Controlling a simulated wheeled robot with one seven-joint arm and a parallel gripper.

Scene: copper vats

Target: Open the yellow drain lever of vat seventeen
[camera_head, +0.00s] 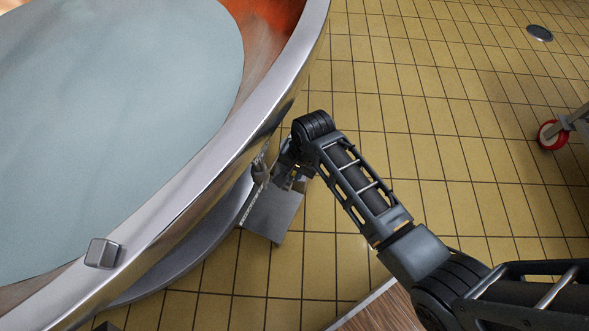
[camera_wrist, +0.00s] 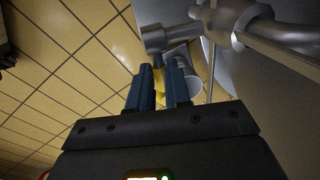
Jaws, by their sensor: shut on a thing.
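The vat (camera_head: 312,35) has a broad metal rim and holds pale grey-blue liquid, with copper showing on its inner wall. No number is readable on it. In the wrist view, the yellow lever (camera_wrist: 160,84) shows as a narrow strip between the two blue fingers of my gripper (camera_wrist: 161,78). My gripper is shut on the lever, and the fingers hide most of it. Metal pipework (camera_wrist: 180,38) lies just beyond the fingertips. In the head view, my gripper (camera_head: 293,180) is low beside the vat's outer wall, largely hidden by my arm.
A thick pipe (camera_wrist: 285,47) runs off to the right in the wrist view. The tiled floor (camera_head: 430,100) is clear right of the vat, with a drain cover (camera_head: 539,33) and a red-wheeled frame (camera_head: 549,134) farther off.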

